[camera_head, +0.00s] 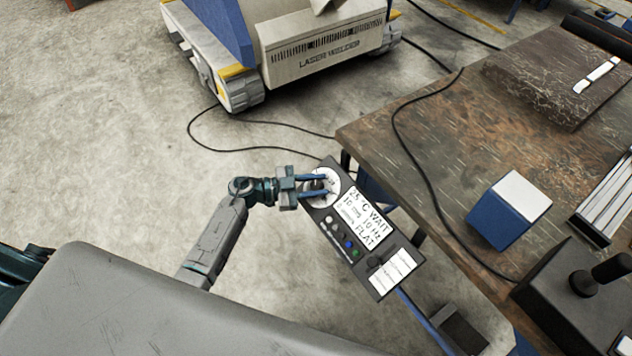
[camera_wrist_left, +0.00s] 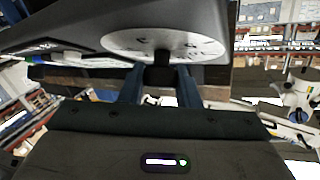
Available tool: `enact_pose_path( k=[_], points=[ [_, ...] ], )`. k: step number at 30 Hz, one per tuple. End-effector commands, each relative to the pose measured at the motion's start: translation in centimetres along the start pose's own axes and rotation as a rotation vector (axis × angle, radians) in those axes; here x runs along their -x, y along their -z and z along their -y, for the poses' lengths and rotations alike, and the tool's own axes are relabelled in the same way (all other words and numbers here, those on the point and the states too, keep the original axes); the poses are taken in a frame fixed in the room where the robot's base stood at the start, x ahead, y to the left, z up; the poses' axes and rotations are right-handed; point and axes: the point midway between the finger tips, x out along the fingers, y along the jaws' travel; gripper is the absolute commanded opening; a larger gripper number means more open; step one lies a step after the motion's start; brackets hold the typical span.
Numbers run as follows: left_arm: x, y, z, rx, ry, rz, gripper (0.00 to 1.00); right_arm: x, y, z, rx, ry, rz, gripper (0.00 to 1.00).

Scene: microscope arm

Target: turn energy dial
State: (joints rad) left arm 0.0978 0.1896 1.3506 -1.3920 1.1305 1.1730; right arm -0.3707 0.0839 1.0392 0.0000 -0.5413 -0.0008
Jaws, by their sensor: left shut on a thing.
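The energy dial (camera_head: 321,186) is a round white-faced dial with a dark knob at the upper left end of a dark control panel (camera_head: 342,262). The panel also carries a white display and a row of small coloured buttons. My left gripper (camera_head: 318,186) reaches in from the left with its blue fingers around the knob and is shut on it. In the left wrist view the white dial face (camera_wrist_left: 165,42) shows above, and the dark knob sits between my two blue fingertips (camera_wrist_left: 162,76). The fingers partly hide the knob. My right gripper is not in view.
A worn wooden table (camera_head: 440,130) stands to the right, with a blue and white box (camera_head: 507,210) and a black joystick box (camera_head: 572,295). A laser welder (camera_head: 325,55) stands at the back. A black cable (camera_head: 405,130) hangs over the table. The floor at left is clear.

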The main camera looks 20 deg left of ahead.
Motion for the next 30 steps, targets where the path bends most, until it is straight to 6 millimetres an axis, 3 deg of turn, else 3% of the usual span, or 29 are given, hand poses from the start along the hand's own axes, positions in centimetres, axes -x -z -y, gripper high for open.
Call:
enact_pose_path(
  k=[15, 30],
  points=[
    [0.0, -0.1, 0.0, -0.188, -0.271, 0.000, 0.06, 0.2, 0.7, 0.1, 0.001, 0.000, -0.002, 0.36],
    [0.0, -0.1, 0.0, -0.221, -0.318, 0.001, 0.06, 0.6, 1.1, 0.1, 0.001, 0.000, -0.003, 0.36]
  ],
)
